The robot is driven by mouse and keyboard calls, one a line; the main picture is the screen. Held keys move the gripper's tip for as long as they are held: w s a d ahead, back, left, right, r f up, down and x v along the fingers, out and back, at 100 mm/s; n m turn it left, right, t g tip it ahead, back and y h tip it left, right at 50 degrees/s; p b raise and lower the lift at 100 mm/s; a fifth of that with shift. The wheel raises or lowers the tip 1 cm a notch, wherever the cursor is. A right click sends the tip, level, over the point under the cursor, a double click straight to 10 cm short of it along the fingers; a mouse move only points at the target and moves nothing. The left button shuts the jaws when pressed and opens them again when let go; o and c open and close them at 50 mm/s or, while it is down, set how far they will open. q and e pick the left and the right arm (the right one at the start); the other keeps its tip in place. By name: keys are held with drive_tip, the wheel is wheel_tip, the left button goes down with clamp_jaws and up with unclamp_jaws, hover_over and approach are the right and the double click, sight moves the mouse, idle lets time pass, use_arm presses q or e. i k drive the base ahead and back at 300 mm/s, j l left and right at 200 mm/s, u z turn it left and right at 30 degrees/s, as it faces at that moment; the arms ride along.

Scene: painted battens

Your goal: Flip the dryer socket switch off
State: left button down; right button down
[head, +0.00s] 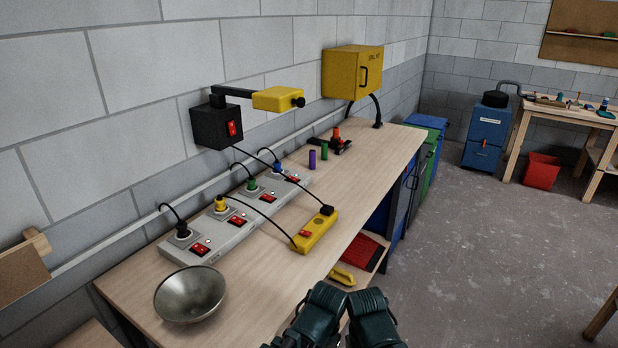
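A long grey power strip (212,238) lies along the wall side of the bench. It holds black (182,231), yellow (220,204), green (251,185) and blue (278,168) plugs, with red switches beside them. A cord runs from near the yellow plug to a yellow socket block (318,228) with a red switch (305,234) and a black plug (326,210). Another cord links that plug to a black wall box (213,126) with a red switch (232,128) and a yellow-headed arm (278,99). No dryer label is readable. Dark green arm parts show at the bottom; neither gripper's fingers show.
A metal bowl (190,294) stands at the bench's near end. Purple (312,160) and green (324,151) cylinders stand farther back, near a black clamp (338,146). A yellow cabinet (352,72) hangs on the wall. Open floor lies right of the bench.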

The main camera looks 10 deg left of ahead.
sight(269, 198)
drive_tip(key=i+l+z, duration=0.1)
drive_tip(key=i+l, duration=0.25)
drive_tip(key=i, duration=0.15)
drive_tip(key=i+l+z, duration=0.15)
drive_tip(key=i+l, duration=0.15)
drive_tip(key=i, duration=0.15)
